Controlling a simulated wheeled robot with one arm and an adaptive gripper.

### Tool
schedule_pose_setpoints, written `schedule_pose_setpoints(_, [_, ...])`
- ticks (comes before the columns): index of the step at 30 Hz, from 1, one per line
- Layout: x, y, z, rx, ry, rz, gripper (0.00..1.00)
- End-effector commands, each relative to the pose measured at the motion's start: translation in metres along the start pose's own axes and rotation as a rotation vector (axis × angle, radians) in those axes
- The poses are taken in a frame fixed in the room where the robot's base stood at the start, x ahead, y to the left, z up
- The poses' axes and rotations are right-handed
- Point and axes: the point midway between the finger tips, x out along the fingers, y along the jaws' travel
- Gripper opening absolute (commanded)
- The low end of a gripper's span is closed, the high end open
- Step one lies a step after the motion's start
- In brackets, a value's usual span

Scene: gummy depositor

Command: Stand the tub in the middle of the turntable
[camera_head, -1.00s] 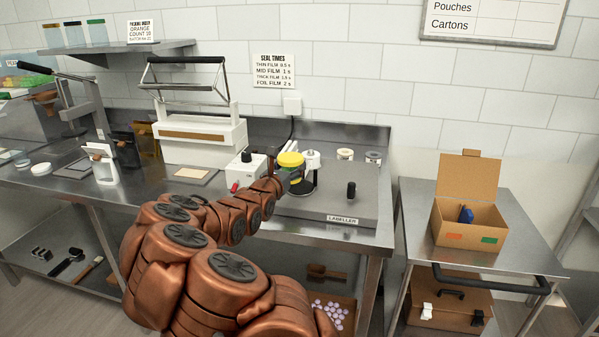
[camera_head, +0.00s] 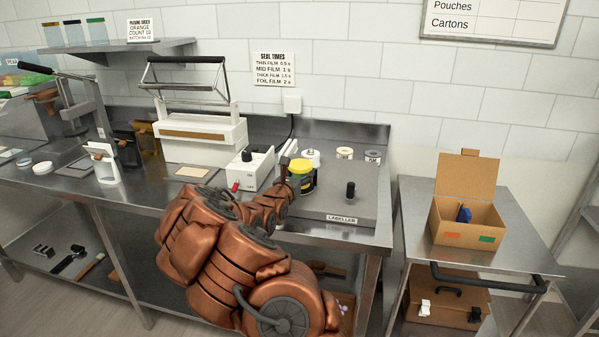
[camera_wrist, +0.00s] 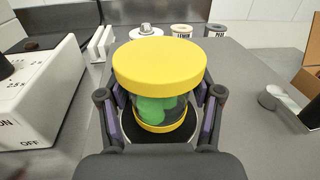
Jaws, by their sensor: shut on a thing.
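The tub (camera_head: 302,178) has a yellow lid and a clear body with green pieces inside; it also fills the middle of the wrist view (camera_wrist: 160,68). My gripper (camera_wrist: 160,105) is shut on the tub, one finger on each side of its body. The tub looks upright. The turntable (camera_wrist: 186,137) shows as a dark disc with a pale rim around and below the tub's yellow base band. The tub is over the disc, but I cannot tell whether it touches it or is exactly centred. In the head view the tub and my arm hide most of the disc.
A white control box (camera_head: 250,168) with a dark knob stands just left of the tub. A black-topped post (camera_head: 350,190) stands to the right on the grey labeller plate (camera_head: 325,207). Label rolls (camera_head: 344,154) are behind. An open carton (camera_head: 468,222) is on the right-hand cart.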

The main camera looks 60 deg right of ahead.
Motion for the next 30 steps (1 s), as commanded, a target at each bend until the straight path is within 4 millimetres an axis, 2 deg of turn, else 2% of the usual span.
schedule_pose_setpoints(9, [0.0000, 0.0005, -0.0027, 0.000, -0.002, 0.001, 0.30])
schedule_pose_setpoints(10, [0.0000, 0.0006, -0.0023, 0.000, -0.002, 0.001, 0.67])
schedule_pose_setpoints(17, [0.0000, 0.0006, -0.0018, 0.000, -0.002, 0.001, 0.90])
schedule_pose_setpoints(30, [-0.0036, 0.0014, 0.0003, -0.001, -0.002, 0.002, 0.90])
